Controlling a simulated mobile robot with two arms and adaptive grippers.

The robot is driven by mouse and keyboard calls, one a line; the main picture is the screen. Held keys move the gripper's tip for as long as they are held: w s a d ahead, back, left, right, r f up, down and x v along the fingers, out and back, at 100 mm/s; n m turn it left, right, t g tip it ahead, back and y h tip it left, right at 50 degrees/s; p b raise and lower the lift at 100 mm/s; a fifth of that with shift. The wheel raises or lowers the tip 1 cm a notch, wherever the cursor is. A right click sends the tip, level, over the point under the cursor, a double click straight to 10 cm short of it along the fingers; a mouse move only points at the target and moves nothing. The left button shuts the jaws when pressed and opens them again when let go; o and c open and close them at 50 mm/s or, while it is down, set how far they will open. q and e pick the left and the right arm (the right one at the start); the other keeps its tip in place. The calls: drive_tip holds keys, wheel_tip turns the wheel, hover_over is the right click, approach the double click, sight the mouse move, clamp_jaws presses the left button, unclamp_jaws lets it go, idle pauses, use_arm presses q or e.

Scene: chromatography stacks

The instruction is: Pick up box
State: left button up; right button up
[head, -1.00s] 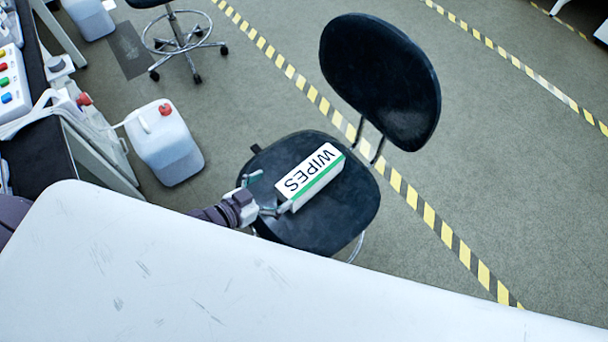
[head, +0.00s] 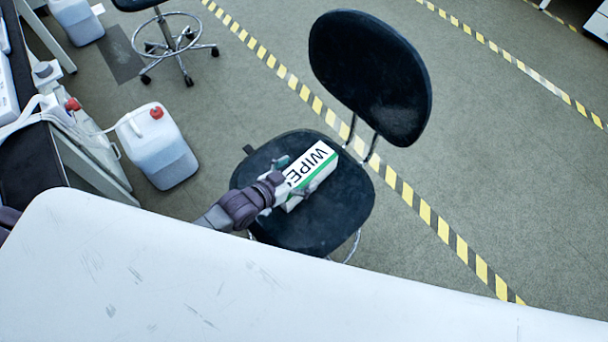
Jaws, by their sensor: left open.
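A white box (head: 318,165) with a green stripe and the letters "WIPE" showing lies on the seat of a black chair (head: 335,208). My left gripper (head: 291,177) reaches in from the left over the seat. It is open, with its fingers at the near end of the box, one on each side. The gripper hides the last letter and part of that end. I cannot tell whether the fingers touch the box. My right gripper is not in view.
A white surface (head: 200,285) fills the foreground below the chair. The chair's backrest (head: 368,75) rises behind the box. A white jug with a red cap (head: 158,148) stands on the floor to the left, beside a bench. A stool (head: 180,45) stands farther back.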

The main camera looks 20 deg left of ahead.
use_arm(q)
drive_tip(key=c, duration=1.3)
